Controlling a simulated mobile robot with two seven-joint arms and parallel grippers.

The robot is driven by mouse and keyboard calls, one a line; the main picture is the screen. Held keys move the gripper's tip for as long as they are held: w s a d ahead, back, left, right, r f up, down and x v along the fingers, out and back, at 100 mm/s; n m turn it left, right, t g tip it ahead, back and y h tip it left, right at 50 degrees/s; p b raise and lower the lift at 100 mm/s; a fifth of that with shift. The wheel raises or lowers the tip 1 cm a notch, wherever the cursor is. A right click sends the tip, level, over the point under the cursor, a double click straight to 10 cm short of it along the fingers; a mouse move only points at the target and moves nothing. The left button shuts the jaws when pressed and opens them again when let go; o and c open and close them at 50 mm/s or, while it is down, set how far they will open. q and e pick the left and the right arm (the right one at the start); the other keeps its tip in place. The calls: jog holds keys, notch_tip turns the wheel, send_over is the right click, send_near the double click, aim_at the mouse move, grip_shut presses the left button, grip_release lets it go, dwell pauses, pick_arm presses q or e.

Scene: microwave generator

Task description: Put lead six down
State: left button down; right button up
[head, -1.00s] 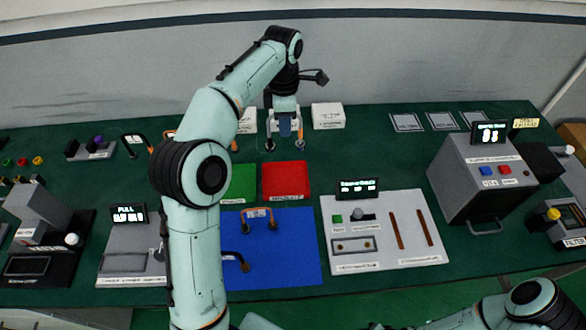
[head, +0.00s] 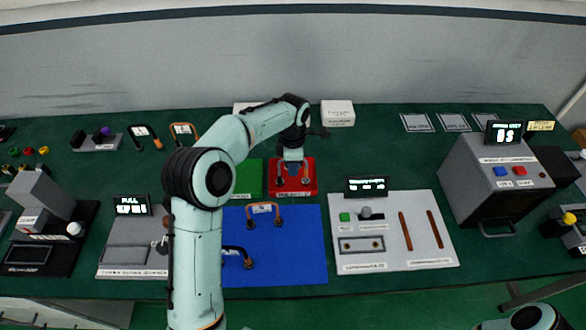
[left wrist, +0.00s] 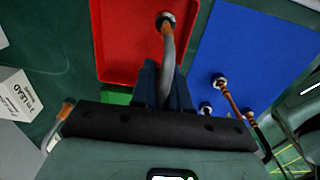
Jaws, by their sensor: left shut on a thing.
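My left gripper (head: 292,170) is shut on a lead (head: 306,180), taken to be lead six; its number is not readable. The gripper is over the red tray (head: 312,164). My right gripper is out of view.
A green tray (head: 248,180) adjoins on the left. The blue mat (head: 295,255) in front carries two leads (head: 264,208). More leads (head: 146,132) lie at the back left. A white box (head: 338,113) stands behind. A grey panel (head: 425,225) lies to the right.

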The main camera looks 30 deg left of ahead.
pick_arm(q)
jog(key=shift+f, duration=0.65)
jog(key=shift+f, duration=0.2)
jog(key=c, duration=1.1)
grip_release()
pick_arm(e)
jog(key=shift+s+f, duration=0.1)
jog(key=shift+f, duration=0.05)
pick_arm(q)
notch_tip(320, 180, up, 12)
jog(key=shift+w+r+p, duration=0.1)
jog(key=shift+p, duration=0.7)
jog(key=shift+r, duration=0.15)
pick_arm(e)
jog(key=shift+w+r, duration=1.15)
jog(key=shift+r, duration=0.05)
